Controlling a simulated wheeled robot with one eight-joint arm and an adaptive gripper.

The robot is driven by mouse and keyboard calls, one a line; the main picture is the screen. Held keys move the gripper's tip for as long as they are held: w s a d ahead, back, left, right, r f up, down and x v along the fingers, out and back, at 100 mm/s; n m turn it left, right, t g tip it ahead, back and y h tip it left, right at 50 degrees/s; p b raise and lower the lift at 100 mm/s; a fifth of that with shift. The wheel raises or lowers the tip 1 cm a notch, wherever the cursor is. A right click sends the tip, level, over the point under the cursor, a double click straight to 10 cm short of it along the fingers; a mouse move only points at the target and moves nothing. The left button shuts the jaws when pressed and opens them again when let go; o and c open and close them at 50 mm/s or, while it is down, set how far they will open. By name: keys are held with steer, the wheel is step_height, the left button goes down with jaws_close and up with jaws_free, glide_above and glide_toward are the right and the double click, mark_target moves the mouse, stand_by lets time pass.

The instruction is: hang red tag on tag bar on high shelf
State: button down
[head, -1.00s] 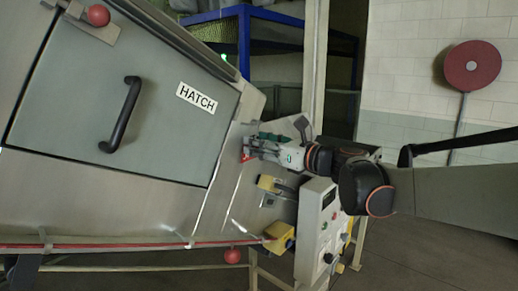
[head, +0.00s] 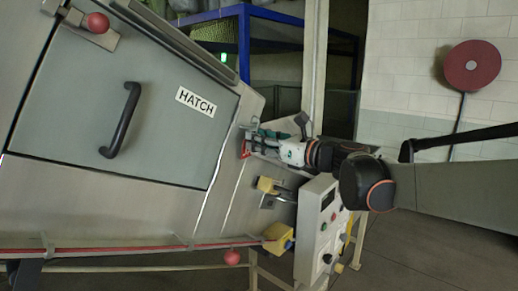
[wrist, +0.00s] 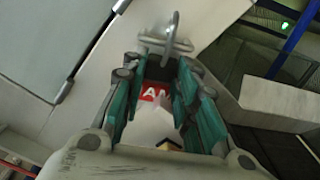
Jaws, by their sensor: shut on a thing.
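My gripper (head: 258,142) is at the sloping metal panel right of the hatch, with its fingers pointing left in the head view. It is shut on the red tag (head: 246,149), which shows as a small red patch at the fingertips. In the wrist view the red tag (wrist: 154,92), with white lettering, shows between the teal fingers of my gripper (wrist: 160,85); part of it is hidden. A metal bracket with an upright loop (wrist: 171,38) stands just beyond the fingertips. It may be the tag bar. I cannot tell whether the tag touches it.
The hatch door (head: 150,95) with a black handle (head: 121,120) is at left. Yellow-capped parts (head: 268,185) and a white control box (head: 318,228) sit below my gripper. A blue frame (head: 245,45) stands behind, and a red disc (head: 473,66) is on the right.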

steer(key=shift+r, duration=0.65)
steer(key=shift+s+d+f+p, duration=0.1)
steer(key=shift+d+f+p, duration=0.05)
steer(key=shift+p, duration=0.15)
steer(key=v, duration=0.3)
steer(key=shift+s+d, duration=0.2)
steer(key=shift+s, duration=0.05)
steer(key=shift+v, duration=1.8)
